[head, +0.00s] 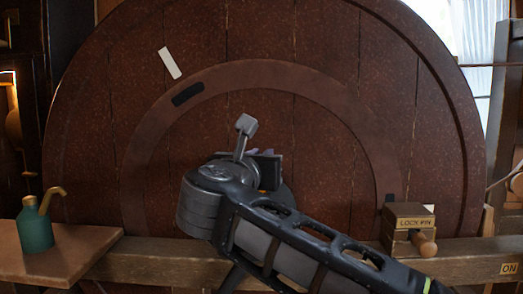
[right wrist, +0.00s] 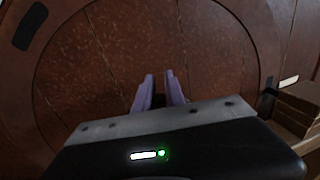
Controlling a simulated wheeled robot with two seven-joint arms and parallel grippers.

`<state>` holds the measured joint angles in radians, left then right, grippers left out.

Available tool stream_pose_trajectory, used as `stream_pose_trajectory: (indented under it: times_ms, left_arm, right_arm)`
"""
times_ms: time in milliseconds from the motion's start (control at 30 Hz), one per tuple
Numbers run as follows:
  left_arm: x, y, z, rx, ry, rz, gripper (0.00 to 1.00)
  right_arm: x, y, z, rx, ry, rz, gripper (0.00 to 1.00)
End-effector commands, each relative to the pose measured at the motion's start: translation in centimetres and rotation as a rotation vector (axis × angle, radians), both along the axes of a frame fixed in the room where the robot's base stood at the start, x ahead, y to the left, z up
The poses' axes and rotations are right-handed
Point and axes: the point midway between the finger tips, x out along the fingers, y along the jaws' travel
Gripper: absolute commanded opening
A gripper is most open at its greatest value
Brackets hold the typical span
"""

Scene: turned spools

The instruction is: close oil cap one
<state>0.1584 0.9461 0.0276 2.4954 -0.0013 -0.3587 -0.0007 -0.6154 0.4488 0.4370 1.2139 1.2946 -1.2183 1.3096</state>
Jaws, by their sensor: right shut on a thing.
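My right gripper (head: 245,158) is in front of the middle of the big red-brown wooden disc (head: 340,60). In the right wrist view its two purple fingers (right wrist: 160,92) point at the disc, close together with a narrow dark gap. It is shut on something small that the palm and fingers hide, probably oil cap one; I cannot make out the cap's shape or whether it is open. My right arm also covers the disc's lower middle. My left gripper is out of view.
A green oil can (head: 36,235) stands on a wooden ledge (head: 75,250) at left. A box marked LOCK PIN (head: 408,222) sits on the beam (head: 470,262) at right. An ON plate (head: 508,268) is at lower right. The disc carries a white strip (head: 170,63) and a black mark (head: 187,94).

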Motion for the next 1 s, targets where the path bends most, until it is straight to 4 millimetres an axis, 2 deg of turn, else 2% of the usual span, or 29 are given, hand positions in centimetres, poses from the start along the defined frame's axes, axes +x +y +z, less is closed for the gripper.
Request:
stream_pose_trajectory:
  times_ms: [133,633,667,900,1000]
  left_arm:
    - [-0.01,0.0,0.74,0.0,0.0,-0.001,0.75]
    - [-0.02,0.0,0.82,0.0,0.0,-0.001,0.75]
    - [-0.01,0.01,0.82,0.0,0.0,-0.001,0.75]
    - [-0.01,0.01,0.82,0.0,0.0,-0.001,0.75]
    - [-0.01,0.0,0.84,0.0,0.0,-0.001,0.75]
  right_arm:
    - [0.01,0.1,0.1,0.0,0.0,-0.05,0.0]
    - [-0.06,0.02,-0.08,-0.001,-0.001,-0.076,0.0]
    - [-0.06,0.02,-0.08,-0.001,-0.001,-0.076,0.16]
    - [-0.07,0.0,-0.05,-0.001,-0.001,-0.076,0.36]
    - [-0.07,0.0,-0.03,0.0,-0.001,-0.076,0.37]
